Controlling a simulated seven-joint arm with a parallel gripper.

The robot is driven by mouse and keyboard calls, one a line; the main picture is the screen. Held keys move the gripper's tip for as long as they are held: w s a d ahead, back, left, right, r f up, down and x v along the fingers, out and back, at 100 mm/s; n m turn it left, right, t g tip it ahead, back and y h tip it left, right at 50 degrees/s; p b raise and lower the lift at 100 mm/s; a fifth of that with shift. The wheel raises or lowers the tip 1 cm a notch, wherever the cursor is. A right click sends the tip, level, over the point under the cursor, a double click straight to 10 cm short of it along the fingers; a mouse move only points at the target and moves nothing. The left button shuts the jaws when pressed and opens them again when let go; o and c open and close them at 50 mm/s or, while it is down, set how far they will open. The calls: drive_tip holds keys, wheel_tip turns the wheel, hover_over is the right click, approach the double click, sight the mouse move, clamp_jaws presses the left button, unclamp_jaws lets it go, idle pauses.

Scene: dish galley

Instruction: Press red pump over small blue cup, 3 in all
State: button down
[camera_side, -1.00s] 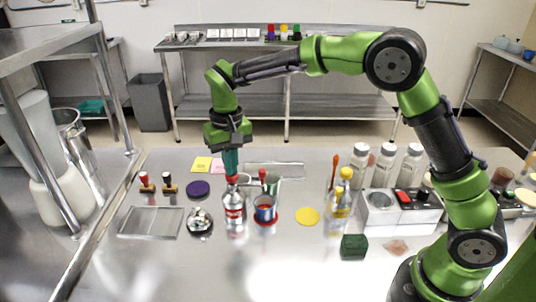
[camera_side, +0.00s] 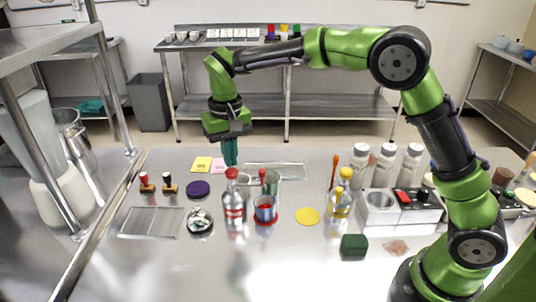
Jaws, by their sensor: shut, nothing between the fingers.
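A clear bottle (camera_side: 235,207) with a red label stands upright in the middle of the counter. Its red pump (camera_side: 232,174) is on top. The small blue cup (camera_side: 264,213) stands just right of the bottle on a red disc (camera_side: 266,223). My gripper (camera_side: 230,163) points down right above the red pump, shut and empty, and looks slightly apart from it. The liquid inside the cup cannot be made out.
A yellow-topped bottle (camera_side: 340,205) stands to the right, with a yellow disc (camera_side: 307,216) before it. A red-topped item (camera_side: 263,175) and a glass beaker stand close behind the cup. A round metal dish (camera_side: 200,222) sits left of the bottle. The front counter is mostly clear.

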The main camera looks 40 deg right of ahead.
wheel_tip(320, 180, up, 6)
idle(0.6)
drive_tip(key=shift+s+d+f+n, duration=0.2)
drive_tip(key=shift+s+f, duration=0.15)
drive_tip(key=shift+f, duration=0.15)
drive_tip(key=shift+s+d+f+n, duration=0.1)
drive_tip(key=shift+s+f+n, duration=0.15)
drive_tip(key=shift+f, duration=0.2)
drive_tip(key=s+d+r+m+t+y, duration=0.1)
drive_tip(key=s+d+t, duration=0.2)
drive_tip(key=s, duration=0.8)
drive_tip(key=s+d+r+m+t+y, duration=0.1)
drive_tip(key=s+d+t, duration=0.3)
drive_tip(key=s, duration=0.7)
drive_tip(key=shift+s+d+r, duration=0.3)
drive_tip(key=shift+d+r, duration=0.35)
drive_tip(key=shift+d, duration=0.25)
